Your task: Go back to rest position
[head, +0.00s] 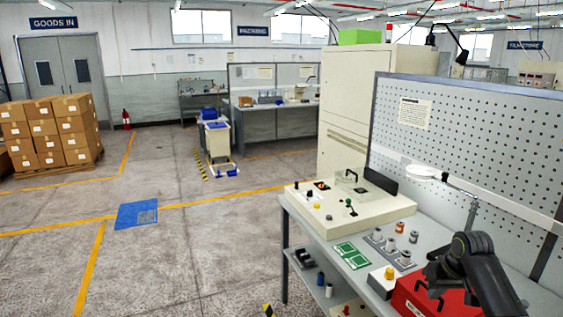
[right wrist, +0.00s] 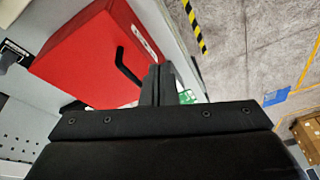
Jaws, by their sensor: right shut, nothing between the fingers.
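My right arm comes in from the lower right in the head view and bends over the bench. My right gripper (head: 438,272) hangs above the red box (head: 408,297) at the bench's front. In the right wrist view the two dark fingers (right wrist: 160,84) are together with nothing between them. The red box (right wrist: 95,50) with its black handle (right wrist: 127,68) lies beside them; I cannot tell how close they are. My left gripper is in neither view.
A pegboard (head: 465,140) stands behind. The floor at left is mostly clear, with a blue mat (head: 137,214).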

